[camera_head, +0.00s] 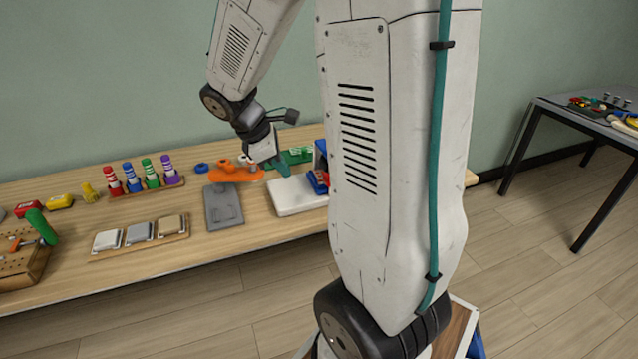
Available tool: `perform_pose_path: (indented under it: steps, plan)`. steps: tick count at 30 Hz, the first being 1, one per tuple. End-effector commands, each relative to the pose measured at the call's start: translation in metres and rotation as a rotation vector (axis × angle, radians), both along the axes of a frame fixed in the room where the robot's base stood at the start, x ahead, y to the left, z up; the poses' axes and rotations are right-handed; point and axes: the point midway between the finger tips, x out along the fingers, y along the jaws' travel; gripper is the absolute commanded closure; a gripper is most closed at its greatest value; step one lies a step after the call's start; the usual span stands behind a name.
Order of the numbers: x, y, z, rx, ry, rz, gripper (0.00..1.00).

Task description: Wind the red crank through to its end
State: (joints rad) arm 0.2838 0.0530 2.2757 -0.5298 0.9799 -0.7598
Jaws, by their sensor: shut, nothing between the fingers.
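No red crank can be clearly made out. A blue device with a small red part (322,178) stands at the right of the workbench, mostly hidden behind my arm; I cannot tell whether the red part is the crank. My gripper (279,166) is over the back of the bench, left of the blue device and apart from it in the picture. It is small here and looks shut and empty. A white slab (292,198) lies just in front of it, and an orange piece (235,173) lies to its left.
The wooden bench (150,268) also bears a grey plate (222,206), a tray with light blocks (140,240), a rack of coloured pieces (145,178) and green pieces (297,156). A dark table (552,122) stands at right, with clear floor before it.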

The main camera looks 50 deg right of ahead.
Motion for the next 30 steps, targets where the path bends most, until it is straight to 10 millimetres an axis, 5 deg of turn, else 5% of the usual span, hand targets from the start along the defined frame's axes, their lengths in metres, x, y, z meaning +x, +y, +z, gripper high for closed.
perform_pose_path:
  steps: [3,10,26,30]
  plan:
    - [0.011,-0.027,-0.028,0.001,0.086,0.097,1.0]
    - [0.017,-0.047,-0.051,0.007,0.149,0.185,1.0]
    - [-0.008,-0.087,-0.136,0.009,0.152,0.186,1.0]
    - [-0.014,-0.1,-0.118,0.004,0.144,0.184,1.0]
